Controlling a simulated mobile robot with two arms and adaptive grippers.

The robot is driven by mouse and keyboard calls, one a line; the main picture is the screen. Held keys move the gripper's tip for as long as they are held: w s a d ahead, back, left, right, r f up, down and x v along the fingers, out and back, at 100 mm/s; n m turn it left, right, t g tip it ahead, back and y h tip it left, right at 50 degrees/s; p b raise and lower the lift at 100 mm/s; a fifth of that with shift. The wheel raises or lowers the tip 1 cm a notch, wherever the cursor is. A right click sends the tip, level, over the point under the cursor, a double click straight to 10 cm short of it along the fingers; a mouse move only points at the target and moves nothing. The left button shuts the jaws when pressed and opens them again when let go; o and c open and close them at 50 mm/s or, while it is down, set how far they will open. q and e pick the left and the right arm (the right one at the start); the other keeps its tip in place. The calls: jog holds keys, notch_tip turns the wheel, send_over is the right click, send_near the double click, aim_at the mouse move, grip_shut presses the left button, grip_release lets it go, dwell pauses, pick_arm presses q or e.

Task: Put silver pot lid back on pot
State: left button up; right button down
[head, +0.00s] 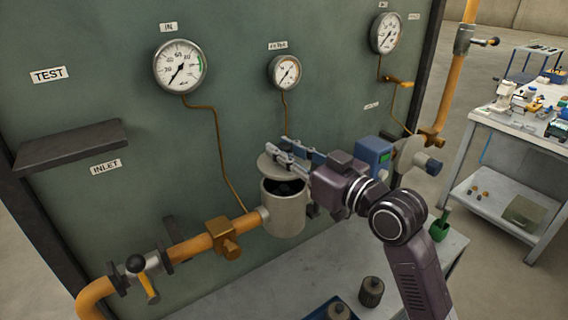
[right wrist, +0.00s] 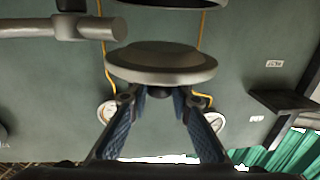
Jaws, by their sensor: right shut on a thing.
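The silver pot (head: 284,212) is a grey cylinder joined to the orange pipe in front of the green panel. Its top is open and its inside looks dark. The silver lid (head: 270,168) is a round disc just above the pot's rim, toward its left and back, apart from a full seat on it. My right gripper (head: 279,148) is shut on the lid's knob. In the right wrist view the lid (right wrist: 160,64) spans above the two blue-padded fingers (right wrist: 160,94), with the knob between them. My left gripper is not in view.
An orange pipe (head: 200,243) with a yellow-handled valve (head: 146,283) runs left of the pot. A blue box (head: 374,152) is right of my gripper. Gauges (head: 180,66) and a dark shelf (head: 70,145) are on the panel. Dark cylinders (head: 371,291) stand on the bench below.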

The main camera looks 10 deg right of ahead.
aim_at(283, 172)
notch_tip(283, 172, down, 3)
jog(key=shift+r, duration=0.15)
jog(key=shift+f, duration=0.45)
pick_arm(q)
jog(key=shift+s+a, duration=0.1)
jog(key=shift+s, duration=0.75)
pick_arm(e)
jog(key=shift+a+f+b, duration=0.1)
jog(key=shift+f+b, duration=0.2)
jog(key=shift+f, duration=0.35)
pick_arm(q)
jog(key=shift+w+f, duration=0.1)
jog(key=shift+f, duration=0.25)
pick_arm(e)
jog(key=c, duration=1.7)
grip_release()
jog(key=shift+s+f, duration=0.15)
jog(key=shift+c, duration=0.2)
